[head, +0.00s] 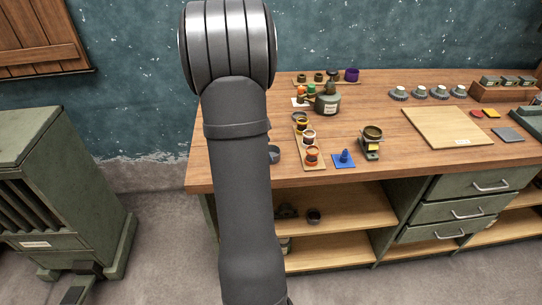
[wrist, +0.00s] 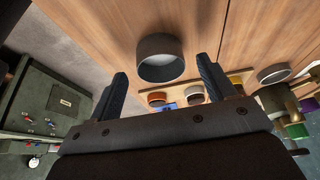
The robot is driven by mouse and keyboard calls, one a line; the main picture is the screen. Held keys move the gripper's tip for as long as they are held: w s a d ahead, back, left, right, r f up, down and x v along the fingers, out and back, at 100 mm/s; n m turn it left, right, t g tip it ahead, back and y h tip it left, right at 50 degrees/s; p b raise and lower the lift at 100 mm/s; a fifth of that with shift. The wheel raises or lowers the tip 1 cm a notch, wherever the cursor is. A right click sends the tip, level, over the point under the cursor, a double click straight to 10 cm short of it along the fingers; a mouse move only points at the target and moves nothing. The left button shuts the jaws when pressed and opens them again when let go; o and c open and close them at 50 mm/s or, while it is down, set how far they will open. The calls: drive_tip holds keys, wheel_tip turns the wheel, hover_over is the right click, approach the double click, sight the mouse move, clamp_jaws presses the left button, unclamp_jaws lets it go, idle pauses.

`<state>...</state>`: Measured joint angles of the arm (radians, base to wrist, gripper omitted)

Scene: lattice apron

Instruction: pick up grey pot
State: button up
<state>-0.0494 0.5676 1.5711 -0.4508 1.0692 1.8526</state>
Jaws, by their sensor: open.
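The fingers are apart and hold nothing. In the head view a grey pot (head: 274,155) shows at the right edge of my arm, near the front of the wooden workbench (head: 230,174), partly hidden by the arm. My gripper is hidden behind my arm there.
A wooden strip with several colored paint pots (head: 312,156) stands just right of the grey pot. Another round pot (wrist: 273,73) shows in the wrist view. A blue piece (head: 344,158), a green-grey device (head: 371,143) and a kettle-like pot (head: 328,102) are farther right and behind.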

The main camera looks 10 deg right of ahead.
drive_tip(key=shift+x, duration=1.35)
drive_tip(key=c, duration=1.2)
drive_tip(key=shift+o, duration=0.2)
drive_tip(key=shift+r, duration=0.1)
